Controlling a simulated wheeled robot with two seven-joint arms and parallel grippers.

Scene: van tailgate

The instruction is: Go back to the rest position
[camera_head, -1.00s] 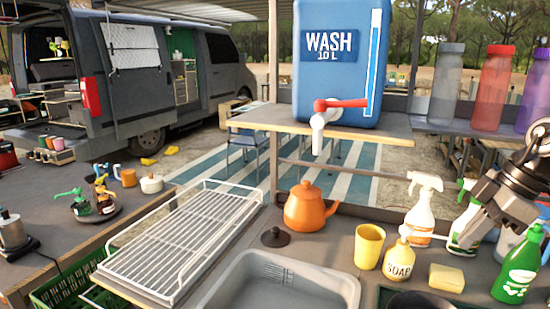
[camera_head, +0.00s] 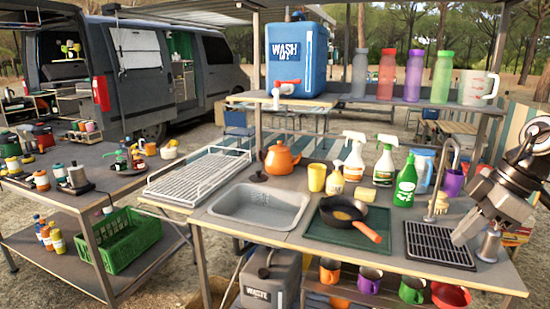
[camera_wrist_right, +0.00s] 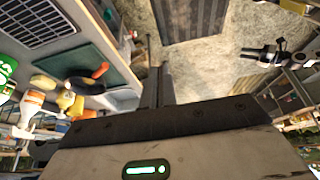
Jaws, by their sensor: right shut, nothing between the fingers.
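My right gripper (camera_head: 462,238) is at the right of the head view, above the right end of the wash counter (camera_head: 330,262). Its fingers point down and left, over the black drain grate (camera_head: 432,243) in the picture. In the right wrist view its fingers (camera_wrist_right: 158,85) are together with nothing between them. A metal shaker-like cup (camera_head: 489,246) shows just beside the gripper; whether they touch I cannot tell.
The counter holds a pan (camera_head: 343,212), a green soap bottle (camera_head: 406,182), spray bottles, an orange teapot (camera_head: 278,160) and a sink (camera_head: 262,202). A shelf (camera_head: 350,98) with a blue water tank (camera_head: 297,60) stands behind. Open ground shows in the wrist view (camera_wrist_right: 205,65).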

